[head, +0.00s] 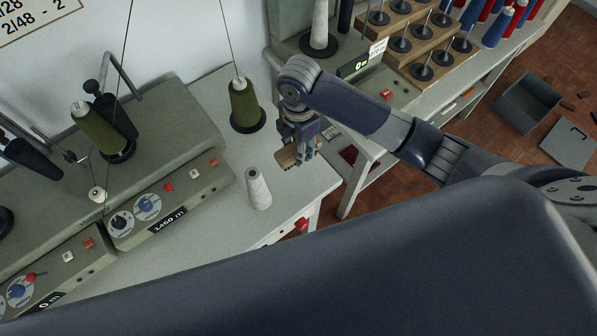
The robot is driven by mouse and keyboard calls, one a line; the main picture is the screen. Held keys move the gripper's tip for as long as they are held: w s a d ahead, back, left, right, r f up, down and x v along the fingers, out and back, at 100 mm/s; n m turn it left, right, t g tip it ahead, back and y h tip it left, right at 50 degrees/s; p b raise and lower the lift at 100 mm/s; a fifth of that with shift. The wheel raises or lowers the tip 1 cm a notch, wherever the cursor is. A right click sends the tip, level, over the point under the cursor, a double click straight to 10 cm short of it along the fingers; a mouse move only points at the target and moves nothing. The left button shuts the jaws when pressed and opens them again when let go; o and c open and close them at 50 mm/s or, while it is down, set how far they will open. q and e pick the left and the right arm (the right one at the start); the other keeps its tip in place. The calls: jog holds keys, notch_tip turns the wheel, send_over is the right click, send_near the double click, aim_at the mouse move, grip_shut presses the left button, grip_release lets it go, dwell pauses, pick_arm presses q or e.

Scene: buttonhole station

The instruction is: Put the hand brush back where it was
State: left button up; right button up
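The hand brush, a small light-brown wooden piece (285,158), shows at the right end of the grey-white worktop, close to the table's edge. My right gripper (304,158) points down over it from an arm that comes in from the right. Its fingers cover part of the brush. I cannot tell whether they are closed on it, or whether the brush touches the worktop. My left gripper is not in view.
A white thread cone (258,188) stands just left of the brush. A green cone (245,105) stands behind on a black base. A winding machine (150,190) fills the left. A grey open bin (528,103) is on the floor at right.

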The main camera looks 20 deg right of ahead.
jog(key=shift+s+f+n, duration=0.1)
jog(key=shift+f+n, duration=0.2)
notch_tip(320, 180, down, 5)
jog(key=shift+f+p, duration=0.1)
jog(key=shift+p, duration=0.45)
notch_tip(320, 180, down, 4)
jog(key=shift+r+p, duration=0.1)
jog(key=shift+p, duration=0.2)
jog(key=shift+f, duration=0.55)
jog(key=shift+f, duration=0.2)
jog(key=o, duration=0.9)
jog(key=shift+o, duration=0.2)
